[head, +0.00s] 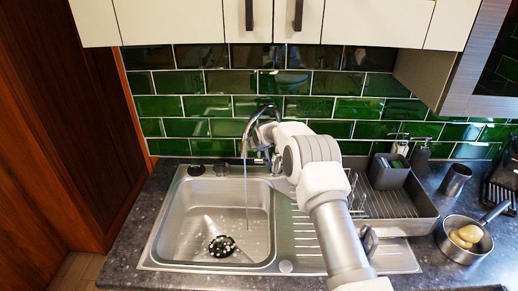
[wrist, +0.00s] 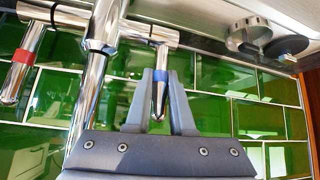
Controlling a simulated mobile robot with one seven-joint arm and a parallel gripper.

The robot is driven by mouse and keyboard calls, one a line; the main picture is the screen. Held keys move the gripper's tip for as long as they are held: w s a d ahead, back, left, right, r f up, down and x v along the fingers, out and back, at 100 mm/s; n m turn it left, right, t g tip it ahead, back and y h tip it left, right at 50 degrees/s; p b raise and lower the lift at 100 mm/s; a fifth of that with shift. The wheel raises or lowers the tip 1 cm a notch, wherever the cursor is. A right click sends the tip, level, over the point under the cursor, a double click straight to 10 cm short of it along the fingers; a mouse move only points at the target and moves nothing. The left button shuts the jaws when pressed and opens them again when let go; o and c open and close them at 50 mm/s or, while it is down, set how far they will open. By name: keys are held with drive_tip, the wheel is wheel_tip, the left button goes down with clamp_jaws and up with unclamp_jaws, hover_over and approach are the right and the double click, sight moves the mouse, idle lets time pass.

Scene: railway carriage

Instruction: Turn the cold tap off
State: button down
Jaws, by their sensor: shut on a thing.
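The chrome tap (head: 253,122) stands behind the sink in the head view, and a thin stream of water (head: 246,195) falls from its spout into the basin. In the wrist view the cold lever (wrist: 160,87) has a blue band and sits between the two fingers of my gripper (wrist: 165,76). My gripper is shut on this lever. The hot lever (wrist: 22,65) with a red band is to the left, apart from my fingers. In the head view my arm hides the gripper and the cold lever.
The steel sink (head: 178,225) holds a dark round spotted thing (head: 222,246). To the right are a dish rack (head: 400,205), a grey caddy (head: 388,172), a metal cup (head: 455,180) and a pan (head: 460,252) with yellowish things inside. Green tiles (head: 205,105) stand close behind the tap.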

drive_tip(key=c, duration=0.8)
unclamp_jaws()
drive_tip(key=shift+b+v, duration=0.9)
drive_tip(key=shift+v, duration=2.85)
drive_tip(key=shift+c, duration=0.2)
